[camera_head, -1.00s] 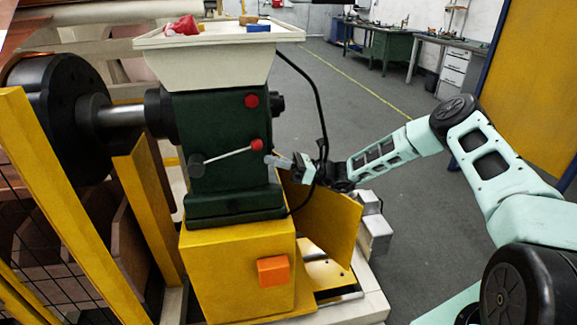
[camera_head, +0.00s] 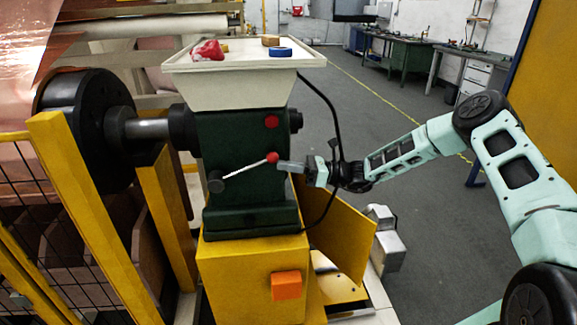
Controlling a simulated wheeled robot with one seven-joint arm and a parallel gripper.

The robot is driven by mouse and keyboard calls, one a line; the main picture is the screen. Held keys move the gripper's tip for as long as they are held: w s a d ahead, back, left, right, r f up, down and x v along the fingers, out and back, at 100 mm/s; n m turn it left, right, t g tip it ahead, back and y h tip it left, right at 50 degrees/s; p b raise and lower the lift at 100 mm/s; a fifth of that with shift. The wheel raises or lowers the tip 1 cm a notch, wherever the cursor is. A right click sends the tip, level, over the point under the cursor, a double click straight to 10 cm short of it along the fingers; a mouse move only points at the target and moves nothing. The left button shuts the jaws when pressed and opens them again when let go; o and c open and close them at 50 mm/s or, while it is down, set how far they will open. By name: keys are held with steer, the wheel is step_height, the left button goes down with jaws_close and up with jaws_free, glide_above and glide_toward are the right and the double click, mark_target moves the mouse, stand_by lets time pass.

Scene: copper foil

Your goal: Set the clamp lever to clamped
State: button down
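The clamp lever (camera_head: 246,168) is a thin light rod on the front of the dark green machine housing (camera_head: 240,135). A second red knob (camera_head: 272,122) sits higher on the housing. Contact cannot be told. The fingers are small and seen side-on, so their opening is not clear.
A cream tray (camera_head: 180,68) with a red cloth and tape rolls tops the housing. A yellow base (camera_head: 250,270) with an orange box (camera_head: 286,285) is below. A black cable hangs behind my gripper. Yellow posts and mesh stand at left; open floor lies right.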

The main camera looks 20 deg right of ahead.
mark_target(275, 154)
steer(key=shift+w+a+r+n+g+h+p, duration=0.1)
steer(key=shift+a+r+g+h+p, duration=0.15)
steer(key=shift+a+r+h+p, duration=0.75)
steer(key=shift+w+a+r+n+g+h+p, duration=0.1)
steer(key=shift+r+g+h+p, duration=0.3)
steer(key=shift+r+p, duration=1.1)
steer(key=shift+w+a+r+n+g+h+p, duration=0.15)
steer(key=shift+a+r+h+p, duration=0.3)
steer(key=shift+r+h+p, duration=0.6)
steer(key=shift+r+y, duration=0.25)
